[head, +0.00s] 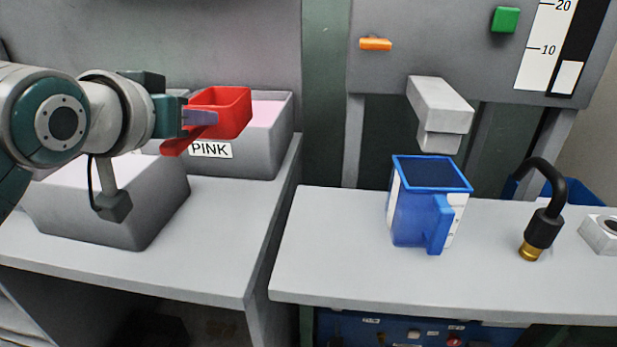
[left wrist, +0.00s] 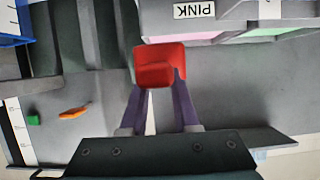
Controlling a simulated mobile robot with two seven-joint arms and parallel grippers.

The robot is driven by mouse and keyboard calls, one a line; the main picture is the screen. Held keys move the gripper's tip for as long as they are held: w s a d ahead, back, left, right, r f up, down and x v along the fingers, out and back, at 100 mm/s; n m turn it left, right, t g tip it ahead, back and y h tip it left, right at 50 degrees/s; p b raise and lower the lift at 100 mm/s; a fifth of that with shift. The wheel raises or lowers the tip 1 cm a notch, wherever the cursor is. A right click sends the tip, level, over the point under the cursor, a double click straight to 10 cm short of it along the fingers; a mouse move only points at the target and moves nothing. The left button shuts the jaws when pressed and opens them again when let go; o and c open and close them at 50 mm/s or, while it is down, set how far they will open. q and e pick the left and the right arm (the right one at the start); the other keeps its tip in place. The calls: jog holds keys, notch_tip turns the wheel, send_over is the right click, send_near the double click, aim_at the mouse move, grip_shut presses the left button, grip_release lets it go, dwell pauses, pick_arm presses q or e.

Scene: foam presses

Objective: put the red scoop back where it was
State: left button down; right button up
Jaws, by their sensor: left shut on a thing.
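The red scoop (head: 226,108) is in the head view at upper left, in front of and partly over the grey bin labelled PINK (head: 255,152). My left gripper (head: 205,118) is shut on the scoop. The scoop hides part of that bin's pink contents (head: 268,112). In the left wrist view the scoop (left wrist: 160,68) sits between the purple fingers (left wrist: 160,100). The PINK label (left wrist: 194,10) shows upside down above it. My right gripper is not in view.
A second grey bin (head: 150,213) with pale contents stands nearer, under my left arm. A blue jug (head: 412,215) stands on the right table (head: 340,260), below a grey spout (head: 440,105). A black bent hose (head: 545,225) with a brass end is further right. A gap separates the tables.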

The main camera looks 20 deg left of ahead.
pick_arm(q)
notch_tip(320, 180, down, 14)
jog(key=b, duration=0.3)
jog(key=shift+r, duration=0.25)
jog(key=shift+f+b, duration=0.9)
jog(key=shift+f, duration=0.95)
jog(key=shift+f, duration=0.2)
jog(key=c, duration=0.7)
grip_release()
jog(key=shift+o, duration=0.2)
